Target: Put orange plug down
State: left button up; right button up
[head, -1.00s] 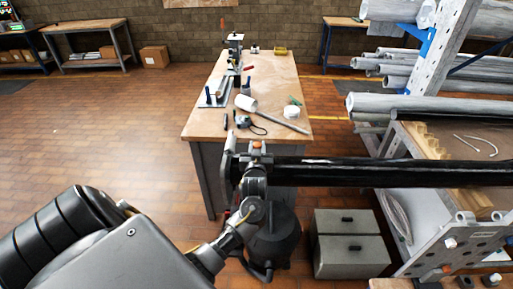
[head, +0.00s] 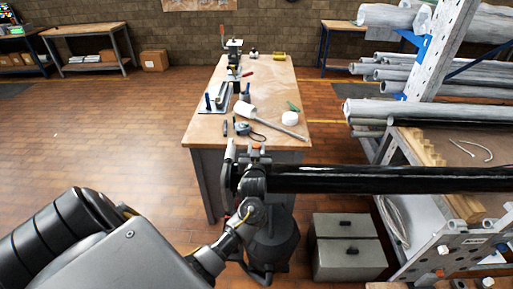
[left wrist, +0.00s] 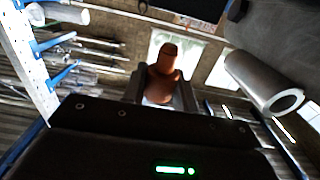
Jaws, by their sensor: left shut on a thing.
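The orange plug (head: 256,146) shows as a small orange tip at the top of my left gripper (head: 256,156) in the head view. In the left wrist view the orange plug (left wrist: 165,70) stands between the two fingers of the left gripper (left wrist: 166,92), which is shut on it. A long black mast (head: 390,179) runs level from beside the left gripper to the right edge. Its left end is partly hidden by the gripper, and I cannot tell whether they touch. My right gripper is not in view.
A workbench (head: 270,85) ahead holds several tools, a white mallet (head: 250,110) and a tape roll (head: 290,118). A rack (head: 440,70) with grey pipes stands at the right. A grey drawer box (head: 348,250) is on the floor.

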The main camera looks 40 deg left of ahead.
pick_arm(q)
jog(key=shift+f, duration=0.1)
jog(key=shift+w+d, duration=0.15)
jog(key=shift+d, duration=0.15)
jog(key=s+d+r+m+t+h+b, duration=0.1)
jog(key=d+r+m+h+b, duration=0.15)
jog(key=d, duration=0.35)
jog(key=s+d+r+m+t+h+b, duration=0.1)
jog(key=d+r+m+t+h+b, duration=0.15)
jog(key=d, duration=0.35)
jog(key=s+d+f+m+h+b, duration=0.2)
jog(key=s+d+f+h+b, duration=0.3)
jog(key=s+d, duration=0.5)
jog(key=shift+d+h+b, duration=0.2)
jog(key=shift+h+b, duration=0.2)
jog(key=shift+b, duration=0.1)
jog(key=shift+s+d, duration=0.1)
